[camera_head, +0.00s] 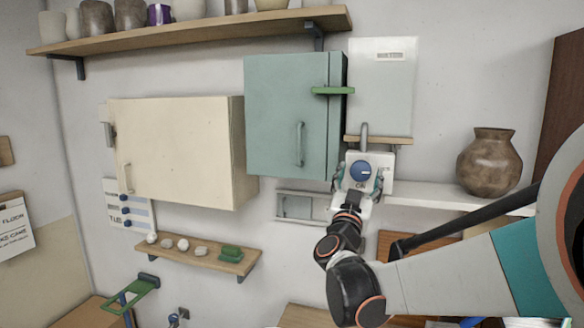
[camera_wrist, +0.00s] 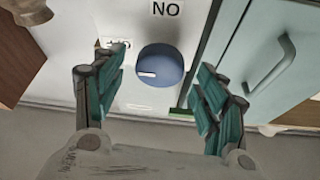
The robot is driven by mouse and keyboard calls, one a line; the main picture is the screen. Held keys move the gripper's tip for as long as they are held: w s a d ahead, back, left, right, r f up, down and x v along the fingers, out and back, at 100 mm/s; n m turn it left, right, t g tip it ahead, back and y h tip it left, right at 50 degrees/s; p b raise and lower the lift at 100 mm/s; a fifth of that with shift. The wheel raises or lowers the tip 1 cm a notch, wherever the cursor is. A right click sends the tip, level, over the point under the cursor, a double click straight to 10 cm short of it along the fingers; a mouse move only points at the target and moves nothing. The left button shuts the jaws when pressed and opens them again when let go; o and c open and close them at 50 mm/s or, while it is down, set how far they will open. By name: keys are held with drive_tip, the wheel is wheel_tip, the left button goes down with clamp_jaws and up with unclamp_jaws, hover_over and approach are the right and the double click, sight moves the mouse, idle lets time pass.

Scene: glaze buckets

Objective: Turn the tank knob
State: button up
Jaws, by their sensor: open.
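The tank knob is a round blue dial with a white pointer mark, on a white plate below the pale tank (camera_head: 381,85). The knob (camera_head: 360,170) shows in the head view between my gripper's fingers. In the wrist view the knob (camera_wrist: 160,66) is central, its white mark pointing left. That view is upside down, with the "ON" label (camera_wrist: 165,8) inverted above the knob. My gripper (camera_head: 360,180) is open around the knob, one finger on each side. In the wrist view both fingers of my gripper (camera_wrist: 160,78) stand apart from the knob, with visible gaps.
A teal cabinet (camera_head: 285,115) with a grey handle hangs close left of the knob. A cream cabinet (camera_head: 175,150) is farther left. A brown vase (camera_head: 489,163) stands on the white shelf (camera_head: 440,195) at right. A small shelf (camera_head: 195,255) holds stones and green blocks.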

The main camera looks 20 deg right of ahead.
sight(360, 173)
drive_tip(key=shift+x, duration=1.5)
drive_tip(key=c, duration=1.1)
drive_tip(key=shift+m+g+h, duration=0.3)
drive_tip(key=shift+m+h, duration=0.1)
drive_tip(key=shift+m, duration=0.6)
drive_tip(key=shift+m+g+b, duration=0.3)
drive_tip(key=shift+m+b, duration=0.05)
drive_tip(key=shift+m, duration=0.25)
drive_tip(key=o, duration=1.1)
